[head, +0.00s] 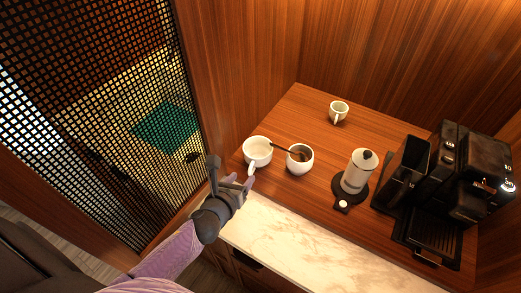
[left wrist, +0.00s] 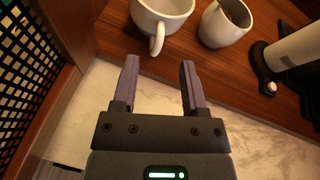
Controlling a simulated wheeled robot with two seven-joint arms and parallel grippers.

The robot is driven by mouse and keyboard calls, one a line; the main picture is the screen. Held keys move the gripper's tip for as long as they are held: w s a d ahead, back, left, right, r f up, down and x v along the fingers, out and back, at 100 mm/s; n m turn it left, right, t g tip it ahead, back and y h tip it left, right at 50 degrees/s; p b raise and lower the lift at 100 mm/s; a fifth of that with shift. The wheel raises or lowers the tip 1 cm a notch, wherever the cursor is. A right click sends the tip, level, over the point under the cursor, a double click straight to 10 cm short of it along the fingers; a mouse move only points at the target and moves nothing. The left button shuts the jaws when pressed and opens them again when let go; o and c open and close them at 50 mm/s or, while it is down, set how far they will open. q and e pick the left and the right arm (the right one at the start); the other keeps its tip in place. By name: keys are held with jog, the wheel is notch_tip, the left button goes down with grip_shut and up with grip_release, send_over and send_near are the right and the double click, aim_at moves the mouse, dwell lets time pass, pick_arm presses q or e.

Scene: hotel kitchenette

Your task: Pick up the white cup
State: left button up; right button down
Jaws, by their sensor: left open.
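A wide white cup (head: 257,150) stands upright on the wooden counter, near its front left, with its handle toward me. In the left wrist view the white cup (left wrist: 163,12) is at the top, cut off by the frame edge, its handle pointing down toward the gap between my fingers. My left gripper (head: 231,176) is open and empty, just in front of the cup and apart from it. In the left wrist view its fingers (left wrist: 159,66) stand on either side of the handle's line. A smaller white cup (head: 338,111) stands farther back. My right gripper is not in view.
A white canister (head: 358,171) on a dark base and a black coffee machine (head: 466,165) are farther right. A perforated screen (head: 110,110) rises at left. The marble front strip (head: 290,237) is clear.

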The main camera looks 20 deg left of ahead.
aim_at(250, 167)
pick_arm(q)
jog(key=b+x, duration=0.1)
jog(key=x, duration=0.5)
jog(key=shift+w, duration=0.25)
grip_shut()
jog(key=shift+r, duration=0.1)
dwell(0.9)
